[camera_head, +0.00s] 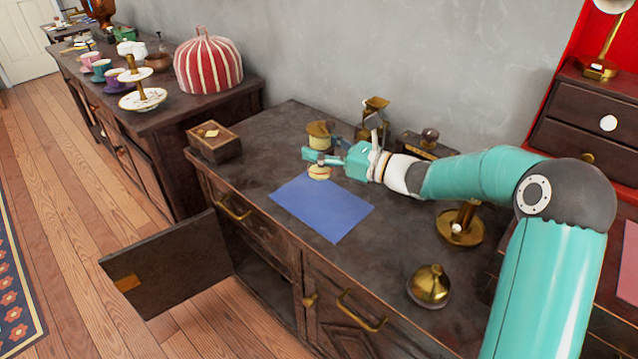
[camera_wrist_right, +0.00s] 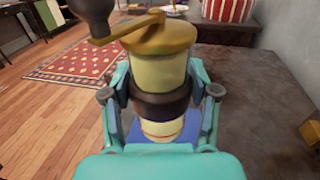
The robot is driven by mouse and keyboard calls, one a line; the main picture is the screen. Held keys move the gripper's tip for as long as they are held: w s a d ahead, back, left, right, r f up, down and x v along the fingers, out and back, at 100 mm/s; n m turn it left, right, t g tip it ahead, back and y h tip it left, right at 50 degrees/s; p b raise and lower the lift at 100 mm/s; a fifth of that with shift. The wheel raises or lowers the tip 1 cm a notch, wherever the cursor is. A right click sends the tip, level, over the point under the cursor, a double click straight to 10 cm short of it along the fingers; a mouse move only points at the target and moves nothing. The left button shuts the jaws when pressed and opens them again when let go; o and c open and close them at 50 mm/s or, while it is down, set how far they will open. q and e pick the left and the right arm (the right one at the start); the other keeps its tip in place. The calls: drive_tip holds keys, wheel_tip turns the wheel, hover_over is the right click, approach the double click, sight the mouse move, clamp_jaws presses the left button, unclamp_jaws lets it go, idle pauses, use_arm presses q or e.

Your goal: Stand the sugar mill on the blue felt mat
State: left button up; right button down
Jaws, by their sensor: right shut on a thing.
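The sugar mill (camera_head: 318,130) is a cream cylinder with a brass top; the right wrist view shows the mill (camera_wrist_right: 159,75) with its brown band, crank and dark knob. My right gripper (camera_head: 322,156) is shut around its middle, with a finger on each side of the band (camera_wrist_right: 160,104). The mill looks upright at the back edge of the blue felt mat (camera_head: 322,210). Blue mat (camera_wrist_right: 186,132) shows behind its base in the wrist view. I cannot tell whether the base touches the mat. My left gripper is not in view.
A wooden box (camera_head: 214,142) stands left of the mat. A brass grinder-like piece (camera_head: 375,108) and a dark box with a knob (camera_head: 428,147) stand behind my arm. A brass candle holder (camera_head: 460,224) and brass lid (camera_head: 429,284) stand right. A cabinet door (camera_head: 170,262) hangs open.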

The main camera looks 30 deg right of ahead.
sight(322, 178)
wheel_tip(322, 178, down, 8)
drive_tip(key=shift+s+f+b, duration=0.1)
drive_tip(key=shift+f+b, duration=0.1)
drive_tip(key=shift+b, duration=0.55)
drive_tip(key=shift+c, duration=1.4)
unclamp_jaws()
drive_tip(key=shift+s, duration=0.1)
drive_tip(key=shift+p+v, duration=0.3)
drive_tip(key=shift+v, duration=3.45)
drive_tip(key=shift+r, duration=0.1)
